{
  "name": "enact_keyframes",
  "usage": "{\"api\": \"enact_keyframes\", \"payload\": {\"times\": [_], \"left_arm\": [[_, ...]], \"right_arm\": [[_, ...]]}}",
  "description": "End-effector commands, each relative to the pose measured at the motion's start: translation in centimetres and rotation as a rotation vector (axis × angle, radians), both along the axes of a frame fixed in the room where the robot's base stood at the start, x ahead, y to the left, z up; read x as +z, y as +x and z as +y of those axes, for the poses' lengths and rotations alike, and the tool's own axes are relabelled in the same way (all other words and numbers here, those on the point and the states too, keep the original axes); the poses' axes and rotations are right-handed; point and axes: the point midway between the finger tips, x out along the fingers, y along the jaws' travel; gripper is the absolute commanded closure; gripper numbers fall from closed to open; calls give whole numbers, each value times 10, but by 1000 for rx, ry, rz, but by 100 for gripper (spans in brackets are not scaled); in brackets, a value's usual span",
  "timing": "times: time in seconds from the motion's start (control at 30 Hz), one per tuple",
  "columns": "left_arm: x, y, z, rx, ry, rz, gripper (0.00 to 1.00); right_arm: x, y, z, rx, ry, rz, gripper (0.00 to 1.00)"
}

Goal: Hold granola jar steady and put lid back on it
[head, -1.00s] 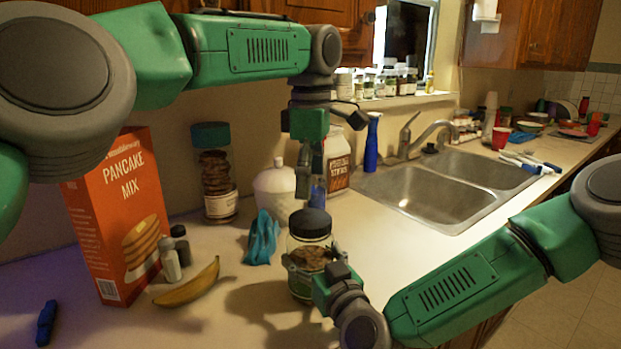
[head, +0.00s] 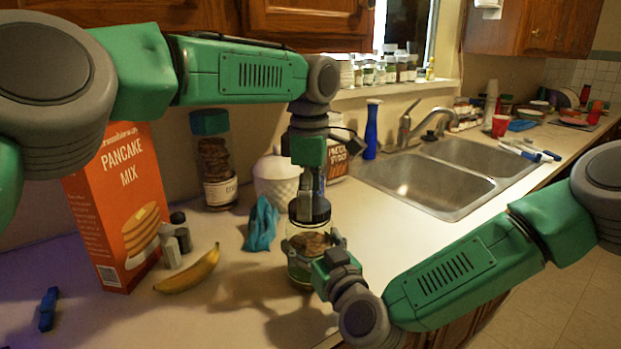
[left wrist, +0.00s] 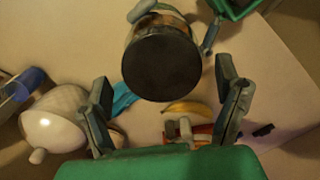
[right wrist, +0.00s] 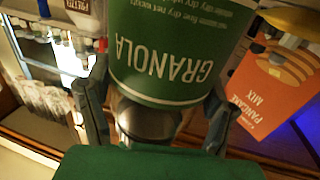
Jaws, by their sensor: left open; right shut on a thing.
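The granola jar (head: 305,270) stands upright on the counter, clear with brown contents. Its black lid (head: 316,211) rests on the jar's mouth; I cannot tell whether it is screwed tight. My right gripper (head: 313,254) is shut around the jar's side. In the right wrist view, its fingers flank the jar's green GRANOLA label (right wrist: 165,65). My left gripper (head: 311,194) points down, open, just above the lid. In the left wrist view, the round lid (left wrist: 162,62) lies ahead of its spread fingers (left wrist: 165,95), slightly beyond the tips.
A banana (head: 190,272), small shakers (head: 172,250) and a pancake mix box (head: 120,215) are at left. The sink (head: 430,185) is at right.

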Motion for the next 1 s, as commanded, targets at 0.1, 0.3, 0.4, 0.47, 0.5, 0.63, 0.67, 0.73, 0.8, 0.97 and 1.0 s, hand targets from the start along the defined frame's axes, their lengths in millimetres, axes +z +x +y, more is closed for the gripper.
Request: {"api": "enact_keyframes", "payload": {"times": [0.1,0.3,0.4,0.47,0.5,0.63,0.67,0.73,0.8,0.97,1.0], "left_arm": [[-10,0,0,1,-2,0,16],[-15,0,-1,0,-1,-1,16],[-15,0,0,0,-1,-1,16],[-15,0,0,0,-1,-1,16],[-15,0,0,0,-1,-1,26],[-14,0,0,0,-1,-2,68],[-14,0,0,0,-1,-2,69],[-14,0,0,1,-1,-2,69],[-14,0,0,-1,-1,-3,69],[-14,1,1,-120,1,-4,69],[-14,1,1,-187,1,-5,69]], "right_arm": [[1,0,0,0,0,-1,100],[1,0,0,0,0,-1,100],[1,0,0,0,0,-1,100],[1,0,0,0,0,-1,100],[1,0,0,0,0,-1,100],[1,0,0,1,0,-1,100],[1,0,0,1,0,-1,100],[1,0,0,1,0,-1,100],[1,0,1,2,0,-1,100],[1,-1,1,3,0,-1,100],[1,-1,1,3,0,-1,100]]}}
